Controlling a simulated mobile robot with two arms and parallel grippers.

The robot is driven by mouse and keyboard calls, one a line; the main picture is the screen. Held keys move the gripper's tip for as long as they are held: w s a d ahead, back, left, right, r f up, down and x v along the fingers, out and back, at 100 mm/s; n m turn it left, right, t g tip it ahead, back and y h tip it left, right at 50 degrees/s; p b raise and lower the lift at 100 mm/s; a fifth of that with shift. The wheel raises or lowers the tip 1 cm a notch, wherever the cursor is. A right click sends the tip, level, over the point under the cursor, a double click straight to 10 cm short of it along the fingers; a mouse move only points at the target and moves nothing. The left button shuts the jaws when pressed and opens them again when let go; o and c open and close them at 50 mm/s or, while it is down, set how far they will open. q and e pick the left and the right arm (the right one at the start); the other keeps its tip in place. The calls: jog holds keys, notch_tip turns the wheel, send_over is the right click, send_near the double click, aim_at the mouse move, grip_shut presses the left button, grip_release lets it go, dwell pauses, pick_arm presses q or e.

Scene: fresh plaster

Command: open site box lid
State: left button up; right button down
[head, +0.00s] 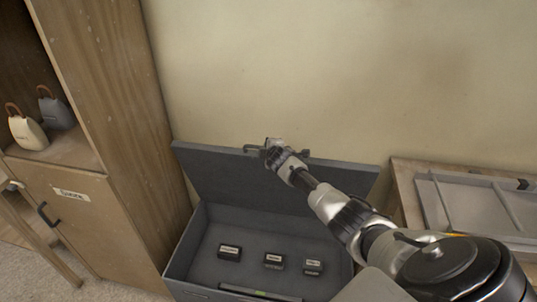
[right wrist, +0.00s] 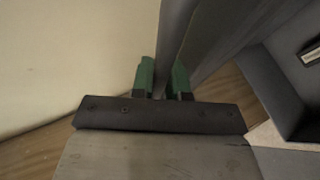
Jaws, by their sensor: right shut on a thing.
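My left gripper is not in view.
Small dark labelled boxes (head: 229,253) and a long flat dark item (head: 260,294) lie in the box. A wooden cabinet (head: 115,130) with two bags (head: 27,130) stands close at left. A grey tray (head: 470,205) sits on a wooden surface at right.

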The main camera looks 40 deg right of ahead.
jog(key=shift+d+f, duration=0.1)
dwell(0.3)
jog(key=c, duration=1.1)
grip_release()
jog(key=shift+c, duration=0.2)
jog(key=v, duration=1.1)
jog(key=shift+w+d, duration=0.1)
